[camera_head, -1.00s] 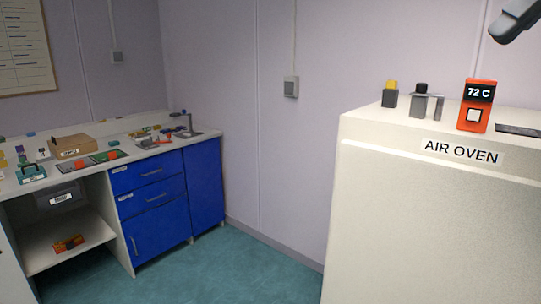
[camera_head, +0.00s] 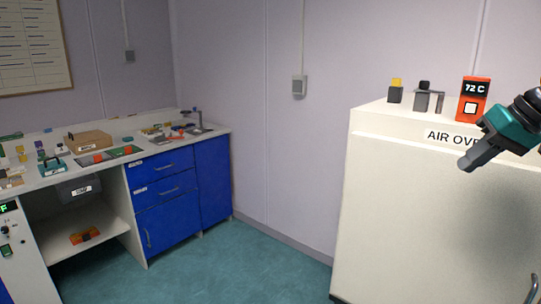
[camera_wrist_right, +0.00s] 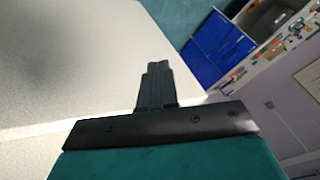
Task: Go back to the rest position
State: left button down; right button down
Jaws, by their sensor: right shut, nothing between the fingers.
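My right gripper (camera_head: 468,166) comes in from the right edge of the head view, in front of the upper front of the white air oven (camera_head: 420,210). It is shut and empty, and it covers part of the "AIR OVEN" label (camera_head: 447,136). In the right wrist view its closed dark fingers (camera_wrist_right: 156,85) show against the pale oven surface (camera_wrist_right: 70,70); I cannot tell the exact gap between them. My left gripper is in neither view.
At left, a bench with blue drawers (camera_head: 162,185) carries a cardboard box (camera_head: 89,141) and several small items. The teal floor (camera_head: 230,262) between is clear.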

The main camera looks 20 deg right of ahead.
notch_tip(320, 180, down, 21)
jog(key=d+h, duration=0.1)
jog(key=s+a+f+n+h, duration=0.15)
jog(key=a+f, duration=0.25)
jog(key=f, duration=0.4)
jog(key=s+a+f+y, duration=0.1)
jog(key=s+a+f, duration=0.2)
jog(key=f, duration=0.6)
jog(key=s+a+f+n+t, duration=0.1)
jog(key=s+a+f, duration=0.1)
jog(key=a+f, duration=0.15)
jog(key=s+a+f+n, duration=0.1)
jog(key=s+a+f, duration=0.1)
jog(key=a, duration=0.3)
jog(key=s+a+n+t, duration=0.1)
jog(key=a+t, duration=0.1)
jog(key=a, duration=0.8)
jog(key=s+a+n+t, duration=0.1)
jog(key=s+a, duration=0.1)
jog(key=a, duration=0.8)
jog(key=shift+s+a+t+y, duration=0.25)
jog(key=shift+a+t+y, duration=0.05)
jog(key=shift+t+y, duration=0.15)
jog(key=shift+r+n, duration=0.1)
jog(key=shift+n, duration=0.15)
